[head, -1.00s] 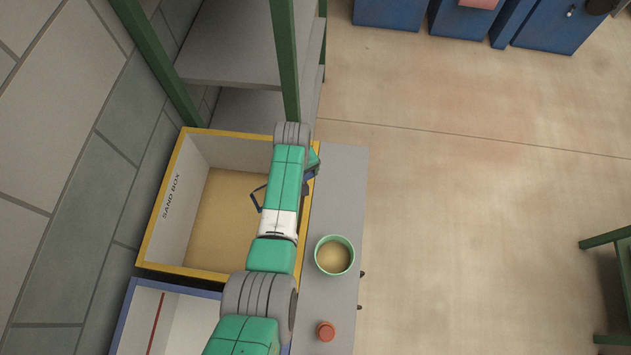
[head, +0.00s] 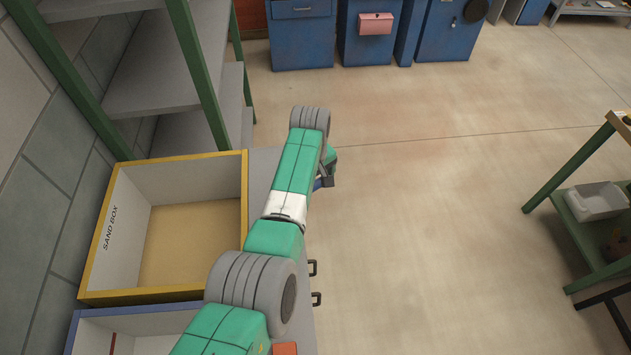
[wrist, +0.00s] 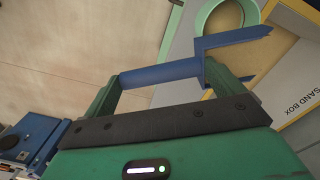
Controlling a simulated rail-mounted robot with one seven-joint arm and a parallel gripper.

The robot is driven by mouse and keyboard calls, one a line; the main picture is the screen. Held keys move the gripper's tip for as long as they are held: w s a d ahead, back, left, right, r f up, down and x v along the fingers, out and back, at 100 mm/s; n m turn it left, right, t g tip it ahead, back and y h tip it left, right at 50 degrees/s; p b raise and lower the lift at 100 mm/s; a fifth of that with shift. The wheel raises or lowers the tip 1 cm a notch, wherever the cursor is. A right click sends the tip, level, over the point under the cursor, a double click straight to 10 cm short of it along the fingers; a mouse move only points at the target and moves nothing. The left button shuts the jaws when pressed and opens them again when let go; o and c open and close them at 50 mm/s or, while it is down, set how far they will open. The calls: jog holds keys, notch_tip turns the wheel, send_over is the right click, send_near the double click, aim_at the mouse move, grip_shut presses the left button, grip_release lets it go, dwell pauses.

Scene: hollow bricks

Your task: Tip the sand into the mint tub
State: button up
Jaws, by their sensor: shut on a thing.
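My gripper (wrist: 160,78) is shut on a blue tool (wrist: 162,72), which looks like a scoop with a straight handle and a forked-looking end. Whether sand is in it cannot be seen. In the head view my gripper (head: 326,172) is beyond the bench's right edge, over the floor side, and the tool is mostly hidden. The mint tub (wrist: 204,16) shows partly at the top of the wrist view, beyond the tool's end; my arm hides it in the head view. The yellow-rimmed sand box (head: 246,205) holds a layer of sand (head: 190,240) and stands left of my arm.
A blue-rimmed box (head: 150,315) adjoins the sand box. A green-framed grey shelf (head: 140,80) rises behind it. Blue cabinets (head: 300,45) stand at the back. A green table (head: 575,180) with a white bin (head: 597,201) is at right. The floor between is clear.

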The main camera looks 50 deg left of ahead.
jog(key=shift+s+d+r+t+p, duration=0.15)
jog(key=shift+s+t+p, duration=0.4)
jog(key=shift+p, duration=1.25)
jog(key=shift+t+p, duration=0.25)
jog(key=shift+p, duration=0.3)
jog(key=shift+s+t+p, duration=0.4)
jog(key=shift+t+p, duration=0.2)
jog(key=shift+p, duration=0.3)
jog(key=shift+s+r+t+p, duration=0.25)
jog(key=shift+s+t+p, duration=0.5)
jog(key=shift+p, duration=0.45)
jog(key=shift+s+r+t+p, duration=0.2)
jog(key=shift+s+t+p, duration=0.25)
jog(key=shift+s+t, duration=0.4)
jog(key=shift+s+r+t, duration=0.25)
jog(key=shift+s+t, duration=0.25)
jog(key=shift+t, duration=0.05)
jog(key=shift+s+r+t, duration=0.25)
jog(key=shift+s+t, duration=0.25)
jog(key=shift+t, duration=0.05)
jog(key=shift+s+r+t, duration=0.1)
jog(key=shift+s+t, duration=0.6)
jog(key=shift+s, duration=0.05)
jog(key=shift+s+r+t, duration=0.25)
jog(key=shift+s+t, duration=0.15)
jog(key=shift+r, duration=0.15)
